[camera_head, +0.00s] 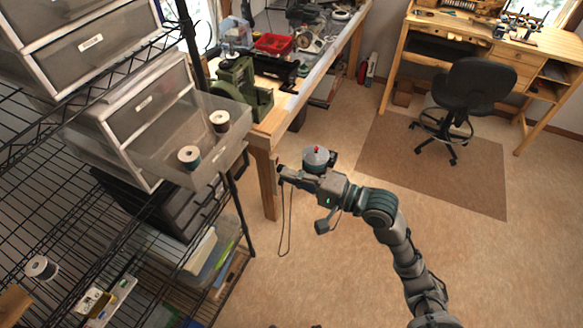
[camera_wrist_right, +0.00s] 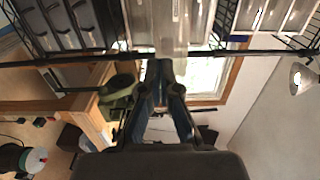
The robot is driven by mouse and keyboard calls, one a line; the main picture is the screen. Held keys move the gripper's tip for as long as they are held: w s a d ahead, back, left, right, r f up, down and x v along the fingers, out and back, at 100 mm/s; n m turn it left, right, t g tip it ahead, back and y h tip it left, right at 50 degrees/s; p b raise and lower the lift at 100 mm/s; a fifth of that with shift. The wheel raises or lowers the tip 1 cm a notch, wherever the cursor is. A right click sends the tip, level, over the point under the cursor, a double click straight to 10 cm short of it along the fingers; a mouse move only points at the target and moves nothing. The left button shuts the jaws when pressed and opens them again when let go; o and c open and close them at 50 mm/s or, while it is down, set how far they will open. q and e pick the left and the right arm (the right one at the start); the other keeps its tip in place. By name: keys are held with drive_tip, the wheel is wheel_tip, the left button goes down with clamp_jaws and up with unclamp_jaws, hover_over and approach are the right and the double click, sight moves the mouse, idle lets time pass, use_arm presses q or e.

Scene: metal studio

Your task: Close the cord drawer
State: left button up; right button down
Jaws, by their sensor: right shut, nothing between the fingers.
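The cord drawer (camera_head: 225,168) is a translucent pull-out drawer in a white-framed unit (camera_head: 150,105) on a wire rack. It is open, sticking out to the right. Two cord spools, one with a dark band (camera_head: 189,156) and one brown (camera_head: 219,120), stand in it. My right gripper (camera_head: 282,172) is shut and empty, to the right of the drawer front and apart from it in the head view. In the right wrist view, its closed fingers (camera_wrist_right: 163,72) point up towards a pale translucent drawer (camera_wrist_right: 170,28); contact cannot be told. My left gripper is not in view.
A wooden workbench (camera_head: 265,140) with a green machine (camera_head: 238,86) stands just behind the drawer. A wire shelf (camera_head: 40,205) holds another spool (camera_head: 41,268) at lower left. An office chair (camera_head: 474,88) stands on a brown mat (camera_head: 410,165).

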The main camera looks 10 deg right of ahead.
sight(237, 157)
drive_tip(key=p+x, duration=0.1)
drive_tip(key=x, duration=0.9)
drive_tip(key=shift+w+a+p, duration=0.1)
drive_tip(key=shift+a+p, duration=0.25)
drive_tip(key=shift+a, duration=0.05)
drive_tip(key=shift+w+a, duration=0.2)
drive_tip(key=shift+w, duration=0.1)
drive_tip(key=shift+w+d+f, duration=0.1)
